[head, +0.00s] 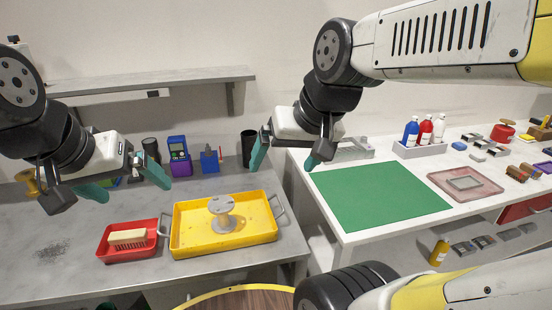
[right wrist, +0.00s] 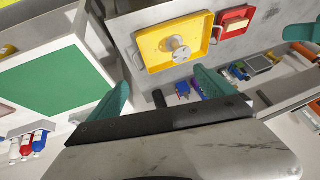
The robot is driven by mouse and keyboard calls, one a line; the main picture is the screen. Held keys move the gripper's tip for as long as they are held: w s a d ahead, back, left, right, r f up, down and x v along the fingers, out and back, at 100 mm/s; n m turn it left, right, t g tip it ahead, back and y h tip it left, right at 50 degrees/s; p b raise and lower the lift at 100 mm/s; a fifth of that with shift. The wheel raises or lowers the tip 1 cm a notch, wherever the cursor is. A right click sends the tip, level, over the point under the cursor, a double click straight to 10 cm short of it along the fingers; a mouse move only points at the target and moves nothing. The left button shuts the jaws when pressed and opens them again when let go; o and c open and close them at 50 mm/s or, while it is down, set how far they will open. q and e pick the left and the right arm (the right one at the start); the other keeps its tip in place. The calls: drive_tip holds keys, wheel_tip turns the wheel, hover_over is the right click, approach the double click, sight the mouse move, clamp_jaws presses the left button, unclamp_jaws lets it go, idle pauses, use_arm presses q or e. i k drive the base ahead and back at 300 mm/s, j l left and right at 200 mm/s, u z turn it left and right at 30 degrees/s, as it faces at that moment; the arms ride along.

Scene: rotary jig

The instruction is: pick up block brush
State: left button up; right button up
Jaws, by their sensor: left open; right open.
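The block brush (head: 128,238) has a pale wooden block and whitish bristles. It lies in a small red tray (head: 113,256) on the left grey table; the tray (right wrist: 248,13) also shows at the upper right of the right wrist view. My left gripper (head: 124,182) is open and empty, above and behind the red tray, apart from the brush. My right gripper (head: 288,156) is open and empty, high over the gap between the tables, far from the brush. Its fingers (right wrist: 163,93) show with nothing between them.
A yellow tray (head: 180,245) with a grey round jig (head: 222,215) stands right of the red tray. A purple-and-blue device (head: 179,155) and a dark cup (head: 248,148) stand behind. The white table has a green mat (head: 380,200) and bottles (head: 425,132). A shelf (head: 150,82) hangs above.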

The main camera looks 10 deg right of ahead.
sight(122, 240)
drive_tip(key=u, duration=1)
